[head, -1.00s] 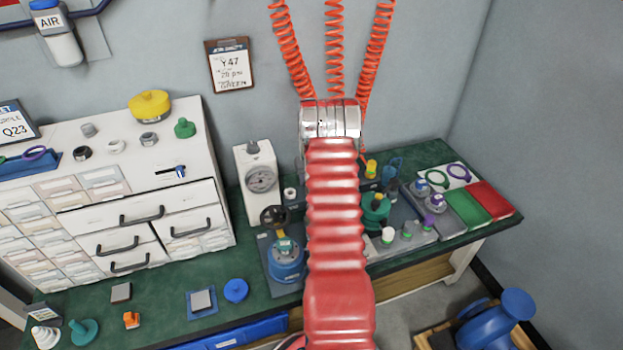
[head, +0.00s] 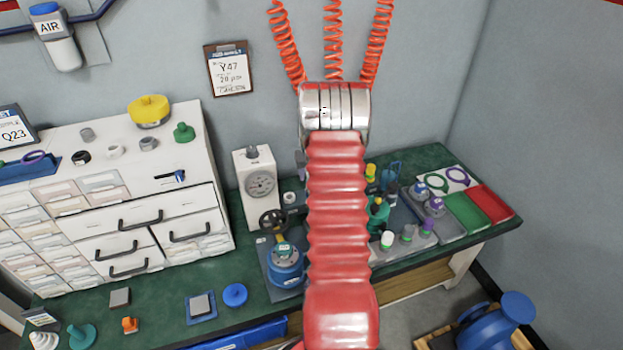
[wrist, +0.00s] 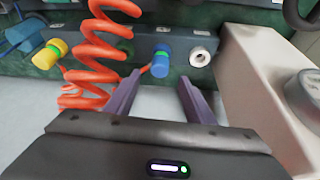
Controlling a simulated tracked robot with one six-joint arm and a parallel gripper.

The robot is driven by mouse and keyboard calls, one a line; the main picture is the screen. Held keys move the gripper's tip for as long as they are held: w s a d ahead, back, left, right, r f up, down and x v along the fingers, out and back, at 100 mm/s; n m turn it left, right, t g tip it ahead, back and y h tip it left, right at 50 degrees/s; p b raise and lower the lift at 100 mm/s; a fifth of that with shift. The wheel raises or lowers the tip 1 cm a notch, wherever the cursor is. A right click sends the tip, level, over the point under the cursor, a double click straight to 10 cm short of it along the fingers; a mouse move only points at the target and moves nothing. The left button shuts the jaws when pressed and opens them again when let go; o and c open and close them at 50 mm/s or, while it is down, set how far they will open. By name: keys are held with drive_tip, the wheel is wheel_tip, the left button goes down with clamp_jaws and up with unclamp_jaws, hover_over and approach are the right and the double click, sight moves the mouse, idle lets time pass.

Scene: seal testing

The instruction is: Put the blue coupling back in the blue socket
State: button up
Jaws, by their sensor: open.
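In the wrist view a blue coupling (wrist: 160,66) with a bright green band is at the front of a grey socket strip. A red-orange coiled hose runs close beside it. I cannot tell whether it is fully seated. My gripper (wrist: 160,78) has two purple fingers, open and apart, with the coupling ahead between their tips; neither finger visibly touches it. Right of the coupling, a pale round socket (wrist: 201,57) is empty. I cannot tell which socket is the blue one. In the head view my arm hides the gripper and the blue coupling.
A yellow coupling (wrist: 52,50) sits left on the strip, beyond the coiled hose (wrist: 95,50). A white gauge housing (wrist: 262,85) stands close on the right; its gauge (head: 261,184) shows in the head view. Green and red trays (head: 490,203) lie at the bench's right end.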

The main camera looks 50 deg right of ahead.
drive_tip(key=v, duration=0.6)
drive_tip(key=shift+r, duration=0.1)
idle(0.6)
drive_tip(key=shift+s, duration=0.1)
drive_tip(key=s+a+f+m+g+y, duration=0.1)
drive_tip(key=s+a+f+g+y, duration=0.1)
drive_tip(key=s+a, duration=0.4)
drive_tip(key=s+a+r+n+t, duration=0.1)
drive_tip(key=s+a+r, duration=0.3)
drive_tip(key=a+r, duration=0.4)
drive_tip(key=s+a+r+n+t, duration=0.1)
drive_tip(key=s+a+r+n, duration=0.3)
drive_tip(key=a, duration=1.8)
drive_tip(key=s+a+r+n+t, duration=0.2)
drive_tip(key=s+a+r, duration=0.3)
drive_tip(key=a+r, duration=0.8)
drive_tip(key=a+n, duration=0.1)
drive_tip(key=a, duration=0.2)
drive_tip(key=shift+r+y, duration=0.25)
drive_tip(key=shift+y, duration=0.15)
